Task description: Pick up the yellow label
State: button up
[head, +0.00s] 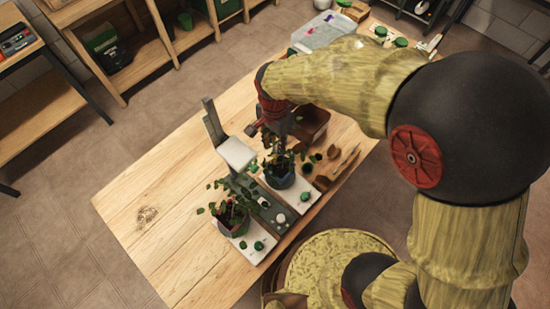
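I cannot make out a yellow label for certain anywhere in the head view; it may be too small or hidden behind my arm or the plants. My gripper (270,132) points down over the wooden table, just behind the right potted plant (281,180) and right of a white-topped grey stand (237,153). Its fingers are small, dark and partly lost among the leaves, so I cannot tell if they are open or hold anything. A second potted plant (232,225) stands nearer the front left.
The wooden table (150,215) is bare on its left. A brown container (313,122) stands right of my gripper, with small pots and tools (347,160) in front of it. A clear bin (322,33) stands at the far end.

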jog(key=b, duration=0.1)
send_over(275, 162)
jog(key=f, duration=0.6)
jog(key=shift+w, duration=0.2)
jog(key=shift+r, duration=0.1)
jog(key=shift+c, duration=1.2)
grip_shut()
